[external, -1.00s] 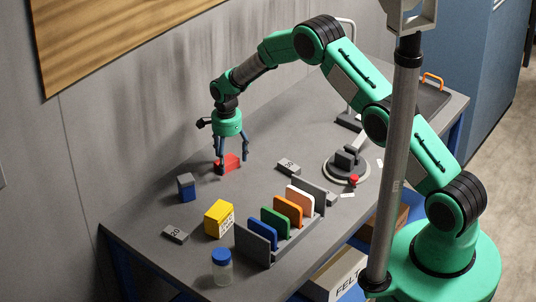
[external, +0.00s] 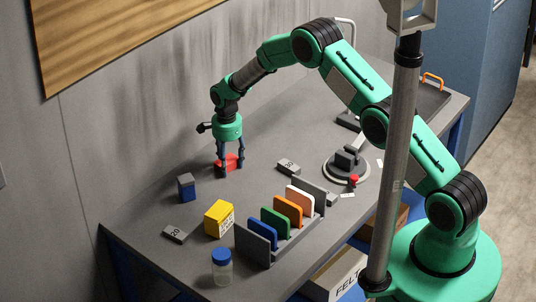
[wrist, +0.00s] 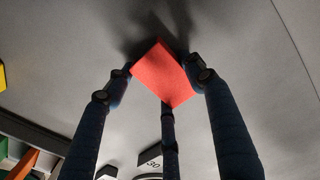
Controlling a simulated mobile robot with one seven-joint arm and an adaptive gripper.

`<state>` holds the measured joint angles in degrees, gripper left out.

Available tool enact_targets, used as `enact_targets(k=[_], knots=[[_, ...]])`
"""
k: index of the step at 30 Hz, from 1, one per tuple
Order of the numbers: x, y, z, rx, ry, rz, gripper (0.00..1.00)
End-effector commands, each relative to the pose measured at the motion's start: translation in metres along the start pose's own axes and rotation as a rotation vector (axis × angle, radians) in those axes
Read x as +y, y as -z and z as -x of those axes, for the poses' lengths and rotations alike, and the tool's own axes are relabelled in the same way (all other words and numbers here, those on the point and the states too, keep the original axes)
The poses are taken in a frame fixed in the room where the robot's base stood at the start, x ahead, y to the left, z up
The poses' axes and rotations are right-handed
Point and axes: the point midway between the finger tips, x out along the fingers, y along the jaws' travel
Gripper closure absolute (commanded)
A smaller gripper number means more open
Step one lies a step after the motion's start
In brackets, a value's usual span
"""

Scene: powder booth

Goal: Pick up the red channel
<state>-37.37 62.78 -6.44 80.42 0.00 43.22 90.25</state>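The red channel (external: 230,165) is a small red block on the grey table, below my gripper. My gripper (external: 230,160) points straight down, its dark blue fingers around the block. In the wrist view the red channel (wrist: 163,72) shows a flat, tilted red face between the fingertips of my gripper (wrist: 163,78). One fingertip meets its left side and one its right side; a third finger is at its lower edge. The fingers look closed on it. It appears to be at table height; its underside is hidden.
A blue block (external: 187,190), a yellow box (external: 218,220) and a grey weight (external: 288,167) stand nearby. A rack of coloured plates (external: 290,215) is in front. A round fixture (external: 346,168) is to the right. The wall is behind.

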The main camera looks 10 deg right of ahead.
Motion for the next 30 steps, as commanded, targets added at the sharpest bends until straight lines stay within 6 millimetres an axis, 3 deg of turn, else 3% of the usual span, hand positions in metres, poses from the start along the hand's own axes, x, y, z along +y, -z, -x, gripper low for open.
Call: enact_targets(k=[3,16,26,30], knots=[[0.0,0.0,0.0,0.0,0.0,0.0,0.76],[0.0,0.0,0.005,0.0,0.001,0.0,0.76],[-0.002,0.0,0.034,0.0,0.003,0.0,0.76],[0.015,0.0,0.038,0.0,-0.001,0.0,0.76]])
